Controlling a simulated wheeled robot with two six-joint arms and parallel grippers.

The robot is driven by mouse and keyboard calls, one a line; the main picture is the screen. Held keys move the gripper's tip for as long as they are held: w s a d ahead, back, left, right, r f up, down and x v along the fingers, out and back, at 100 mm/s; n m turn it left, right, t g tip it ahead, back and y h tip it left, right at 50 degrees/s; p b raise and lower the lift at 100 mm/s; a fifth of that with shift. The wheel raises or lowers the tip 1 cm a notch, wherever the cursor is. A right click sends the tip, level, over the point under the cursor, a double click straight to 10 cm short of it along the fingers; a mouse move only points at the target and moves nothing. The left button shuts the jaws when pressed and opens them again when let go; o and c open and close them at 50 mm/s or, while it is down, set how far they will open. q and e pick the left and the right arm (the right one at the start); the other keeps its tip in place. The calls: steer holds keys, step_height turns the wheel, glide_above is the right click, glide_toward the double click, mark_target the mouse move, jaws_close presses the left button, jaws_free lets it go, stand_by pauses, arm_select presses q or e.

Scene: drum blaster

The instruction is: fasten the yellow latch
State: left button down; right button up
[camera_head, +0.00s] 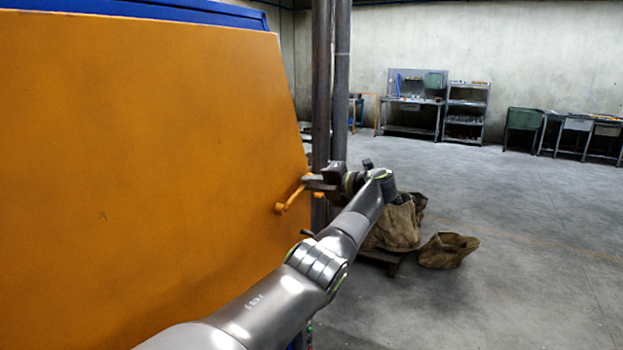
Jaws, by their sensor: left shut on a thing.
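The yellow latch (289,201) is a small bent handle at the right edge of the large orange door panel (140,150). My left gripper (311,182) is at the upper end of the latch and is shut on it. The fingers hide part of the latch, so I cannot tell whether it is fully engaged. My left arm reaches up from the bottom of the picture in front of the panel's lower right. My right gripper is not in view.
Dark vertical pipes (341,80) stand just behind the latch. Brown sacks (396,228) sit on a low pallet to the right, with another sack (447,250) on the floor. Workbenches (409,108) line the far wall.

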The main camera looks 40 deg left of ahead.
arm_select(q)
steer(key=shift+w+f+m+b, duration=0.25)
steer(key=shift+f+m+b, duration=0.1)
steer(key=shift+f+m, duration=0.35)
steer(key=shift+w+f+m+b, duration=0.2)
steer(key=shift+f+m+b, duration=0.15)
steer(key=shift+f+m, duration=0.3)
steer(key=c, duration=1.6)
jaws_free()
steer(key=shift+o, duration=0.7)
steer(key=shift+w+f, duration=0.3)
steer(key=shift+f, duration=0.05)
steer(key=b+v, duration=0.2)
steer(key=v, duration=0.5)
steer(key=shift+d+b, duration=0.2)
steer(key=shift+b, duration=0.15)
steer(key=shift+w+r, duration=0.1)
steer(key=shift+w, duration=0.05)
